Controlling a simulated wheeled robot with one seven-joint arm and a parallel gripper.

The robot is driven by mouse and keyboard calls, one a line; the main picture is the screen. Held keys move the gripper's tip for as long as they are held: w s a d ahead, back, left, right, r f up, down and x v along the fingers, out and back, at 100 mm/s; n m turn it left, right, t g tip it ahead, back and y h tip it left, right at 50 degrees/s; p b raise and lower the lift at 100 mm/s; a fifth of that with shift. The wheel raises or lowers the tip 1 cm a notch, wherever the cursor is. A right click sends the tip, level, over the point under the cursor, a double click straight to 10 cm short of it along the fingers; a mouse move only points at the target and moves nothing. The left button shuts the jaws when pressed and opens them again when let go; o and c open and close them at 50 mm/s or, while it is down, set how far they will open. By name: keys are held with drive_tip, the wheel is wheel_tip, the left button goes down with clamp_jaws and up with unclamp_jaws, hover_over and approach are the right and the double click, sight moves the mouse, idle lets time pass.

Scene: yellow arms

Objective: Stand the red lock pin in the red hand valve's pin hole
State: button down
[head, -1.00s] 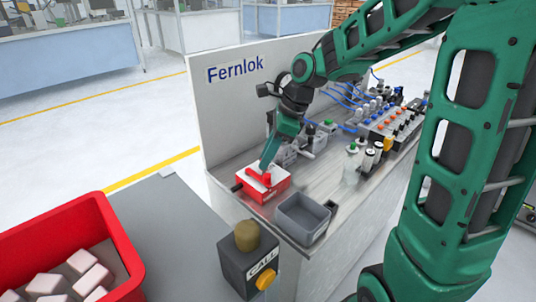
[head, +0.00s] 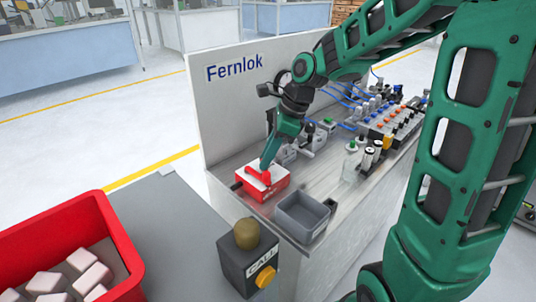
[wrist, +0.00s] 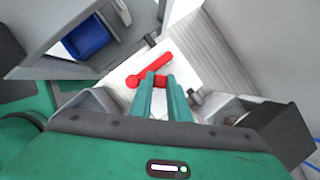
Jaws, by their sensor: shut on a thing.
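The red hand valve (head: 258,190) is a red box with a white top on the metal bench. Its red lever (wrist: 152,68) lies across the white top in the wrist view. My gripper (wrist: 161,80) points down over the valve, its fingertips close beside the lever. It is shut on the red lock pin (wrist: 160,82), which shows only as a small red patch between the fingers. In the head view the fingers (head: 267,164) reach down to red parts on the valve top. The pin hole is hidden, and I cannot tell whether the pin is in it.
An empty grey bin (head: 303,214) stands just in front of the valve. Fittings and bottles (head: 352,160) stand to the right, and a white Fernlok panel (head: 232,110) rises behind. A call box (head: 250,262) and red crate (head: 128,262) are nearer.

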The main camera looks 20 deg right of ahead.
drive_tip(key=shift+f, duration=0.85)
idle(0.4)
drive_tip(key=c, duration=1.6)
unclamp_jaws()
drive_tip(key=shift+s+f, duration=0.1)
drive_tip(key=shift+s, duration=0.05)
drive_tip(key=shift+s+a, duration=0.1)
drive_tip(key=shift+s, duration=0.05)
drive_tip(key=shift+r, duration=4.65)
